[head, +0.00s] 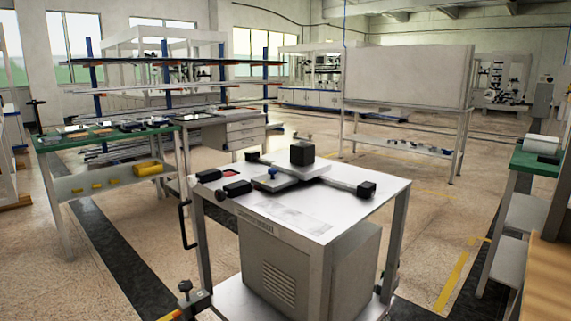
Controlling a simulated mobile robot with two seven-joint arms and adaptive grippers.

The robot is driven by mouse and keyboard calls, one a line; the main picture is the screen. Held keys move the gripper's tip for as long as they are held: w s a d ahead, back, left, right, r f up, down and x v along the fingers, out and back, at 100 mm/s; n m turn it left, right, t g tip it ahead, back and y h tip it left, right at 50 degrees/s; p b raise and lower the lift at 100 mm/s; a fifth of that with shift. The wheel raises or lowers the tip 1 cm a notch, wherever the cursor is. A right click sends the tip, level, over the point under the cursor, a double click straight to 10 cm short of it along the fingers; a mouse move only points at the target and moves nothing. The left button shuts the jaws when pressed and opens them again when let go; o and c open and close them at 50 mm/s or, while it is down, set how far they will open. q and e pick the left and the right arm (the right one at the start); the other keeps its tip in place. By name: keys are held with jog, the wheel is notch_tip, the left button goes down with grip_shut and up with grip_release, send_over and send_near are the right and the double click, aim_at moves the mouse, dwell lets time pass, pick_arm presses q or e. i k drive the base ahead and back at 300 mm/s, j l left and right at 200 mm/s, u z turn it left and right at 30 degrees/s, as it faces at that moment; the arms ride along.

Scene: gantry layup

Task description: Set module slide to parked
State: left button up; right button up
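A slide assembly stands on the white top of a metal cart (225,178) in the middle of the head view. It has a grey plate (290,175) with a small blue knob (272,172), a dark cube (302,153) at its back, and a rail with a black end block (366,190) at the right. Black handle-like parts (236,188) lie at its left. I cannot tell which part is the module slide or where its parked position is. Neither of my grippers is in view.
A green-topped bench (100,140) with small parts and a yellow roll (150,169) stands at the left. A table with a large pale panel (408,75) is behind. Another green-topped bench (522,160) is at the right. Open floor surrounds the cart.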

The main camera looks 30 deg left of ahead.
aim_at(302, 164)
jog(key=j+z, duration=0.35)
jog(key=j, duration=0.75)
jog(key=j+z, duration=0.1)
jog(key=j, duration=2.2)
